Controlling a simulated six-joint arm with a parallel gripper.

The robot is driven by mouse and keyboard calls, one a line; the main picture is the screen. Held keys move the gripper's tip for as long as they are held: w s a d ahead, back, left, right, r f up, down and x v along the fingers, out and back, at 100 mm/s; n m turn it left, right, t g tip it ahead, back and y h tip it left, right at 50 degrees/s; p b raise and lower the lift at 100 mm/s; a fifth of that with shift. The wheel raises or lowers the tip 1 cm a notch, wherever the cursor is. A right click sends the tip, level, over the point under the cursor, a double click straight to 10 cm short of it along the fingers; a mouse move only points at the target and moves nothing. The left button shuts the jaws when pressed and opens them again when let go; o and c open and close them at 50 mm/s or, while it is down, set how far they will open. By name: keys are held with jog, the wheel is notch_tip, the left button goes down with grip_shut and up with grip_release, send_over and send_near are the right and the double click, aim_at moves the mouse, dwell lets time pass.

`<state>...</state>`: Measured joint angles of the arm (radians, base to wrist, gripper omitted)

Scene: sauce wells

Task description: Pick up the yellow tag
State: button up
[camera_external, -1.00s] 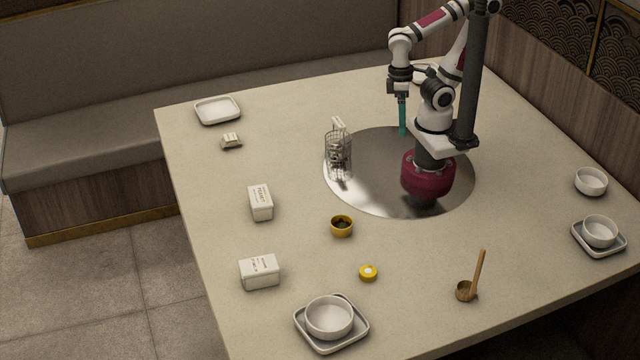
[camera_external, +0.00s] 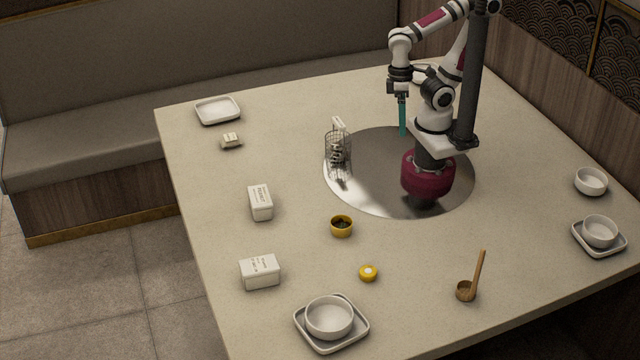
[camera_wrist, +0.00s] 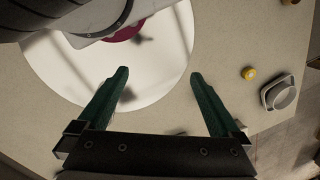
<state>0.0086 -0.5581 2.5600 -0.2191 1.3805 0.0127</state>
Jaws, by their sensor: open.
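The yellow tag (camera_external: 368,272) is a small round yellow piece with a pale top. It lies on the table in the external view, right of and below the yellow cup (camera_external: 341,226). A small round yellow thing (camera_wrist: 249,73) shows right of my fingers in the wrist view; it is too small to tell for sure whether it is the tag. My gripper (camera_external: 402,133), with teal fingers, points down over the far part of the table, well away from the tag. In the wrist view my gripper (camera_wrist: 157,75) has its fingers wide apart with nothing between them.
A wire basket (camera_external: 338,152) stands at the metal disc's (camera_external: 370,200) left edge. White boxes (camera_external: 260,203) stand at left. A bowl on a tray (camera_external: 330,318) is at the front, and a wooden ladle (camera_external: 467,290) lies front right. The table around the tag is clear.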

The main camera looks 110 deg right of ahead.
jog(key=shift+c, duration=0.8)
jog(key=shift+w, duration=0.1)
